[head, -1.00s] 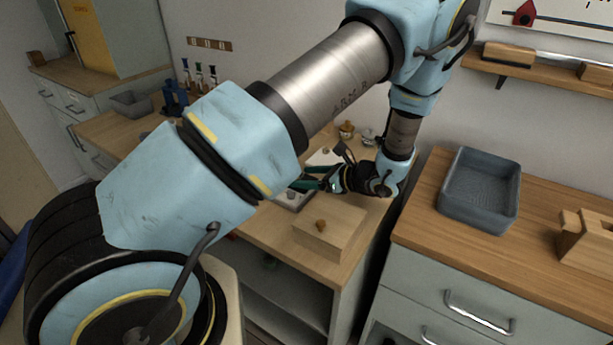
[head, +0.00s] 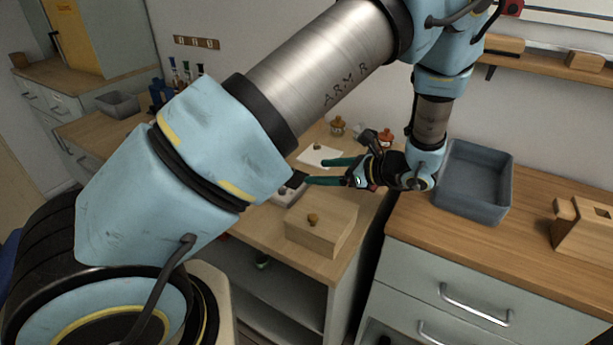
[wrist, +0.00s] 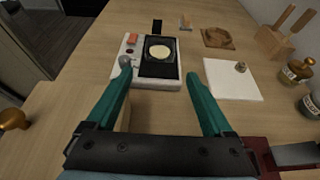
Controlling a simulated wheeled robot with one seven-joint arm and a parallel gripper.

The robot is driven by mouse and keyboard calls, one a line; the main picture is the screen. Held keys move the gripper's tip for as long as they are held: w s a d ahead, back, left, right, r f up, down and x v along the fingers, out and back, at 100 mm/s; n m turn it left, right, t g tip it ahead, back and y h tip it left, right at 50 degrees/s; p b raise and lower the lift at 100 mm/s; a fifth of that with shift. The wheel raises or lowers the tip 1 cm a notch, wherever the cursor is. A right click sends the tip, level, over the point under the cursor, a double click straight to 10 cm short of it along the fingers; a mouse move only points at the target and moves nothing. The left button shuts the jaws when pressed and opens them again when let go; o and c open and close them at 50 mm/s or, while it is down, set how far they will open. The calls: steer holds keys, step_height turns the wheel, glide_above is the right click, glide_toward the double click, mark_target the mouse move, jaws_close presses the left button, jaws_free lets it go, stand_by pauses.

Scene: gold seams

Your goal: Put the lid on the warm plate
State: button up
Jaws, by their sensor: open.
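The warm plate (wrist: 174,69) looks to be the white unit with a dark inset, a pale round disc and a small grey knob. In the head view only a corner of it (head: 287,196) shows past my arm. A pale wooden box-shaped piece with a brass knob (head: 318,226) stands nearer the front; it may be the lid, but I cannot be sure. A brass knob (wrist: 13,120) shows at the left in the wrist view. My gripper (wrist: 158,80) is open with nothing seen held, its green fingers pointing toward the unit's near edge.
A white square (wrist: 232,79) with a small knobbed piece on it lies right of the unit. Jars (wrist: 297,72), a wooden block (wrist: 283,42) and a round wooden piece (wrist: 217,38) stand beyond. A grey bin (head: 473,184) sits on the right counter, across a gap.

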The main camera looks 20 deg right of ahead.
steer(key=shift+v, duration=1.85)
steer(key=a+r+n+g+h, duration=0.2)
steer(key=a+r+n+h, duration=0.1)
steer(key=a+n, duration=0.5)
steer(key=s+a+r+n+g+h, duration=0.1)
steer(key=a+r+n+g+h, duration=0.1)
steer(key=a+n, duration=0.7)
steer(key=s+a+r+n+g+h, duration=0.1)
steer(key=a+r+n+g+h, duration=0.2)
steer(key=a+n, duration=0.6)
steer(key=a+g+h, duration=0.1)
steer(key=a, duration=0.3)
steer(key=shift+s+a+r, duration=0.15)
steer(key=shift+s+r, duration=0.1)
steer(key=shift+r, duration=0.05)
